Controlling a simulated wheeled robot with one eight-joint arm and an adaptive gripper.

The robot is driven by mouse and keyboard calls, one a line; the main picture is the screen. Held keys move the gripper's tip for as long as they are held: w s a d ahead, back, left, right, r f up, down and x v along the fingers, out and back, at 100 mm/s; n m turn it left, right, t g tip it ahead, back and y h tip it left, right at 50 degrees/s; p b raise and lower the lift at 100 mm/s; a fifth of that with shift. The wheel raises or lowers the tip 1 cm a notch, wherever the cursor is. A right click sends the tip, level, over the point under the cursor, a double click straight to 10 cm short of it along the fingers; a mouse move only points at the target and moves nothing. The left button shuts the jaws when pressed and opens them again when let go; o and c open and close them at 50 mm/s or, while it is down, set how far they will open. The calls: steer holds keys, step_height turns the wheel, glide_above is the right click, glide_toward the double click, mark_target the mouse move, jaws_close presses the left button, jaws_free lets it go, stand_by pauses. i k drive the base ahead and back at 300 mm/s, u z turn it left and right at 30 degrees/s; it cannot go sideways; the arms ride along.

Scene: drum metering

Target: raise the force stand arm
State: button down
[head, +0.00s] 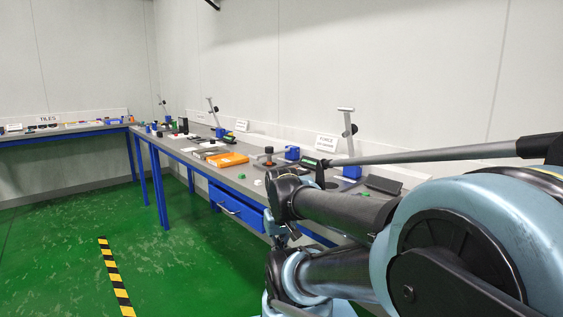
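A grey upright post (348,131) with a short bar across its top and a black knob stands at the back of the bench, right of a white sign (327,142) that seems to read "FORCE". A long grey rod (430,157) with a black right end slants over the bench, its left end near a small box with a green display (311,162). I cannot tell which of these is the force stand arm. My arm fills the lower right and hides much of the bench there. I cannot make out my gripper.
The grey bench (180,154) with a blue frame carries an orange item (228,160) and several small tools. A blue drawer (237,208) is under its front edge. Another bench (65,134) stands at the far left.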

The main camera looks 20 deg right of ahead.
mark_target(269, 150)
steer(key=k, duration=1.3)
steer(key=u, duration=0.35)
steer(key=i, duration=0.8)
steer(key=u, duration=0.45)
steer(key=i, duration=0.75)
steer(key=z, duration=0.05)
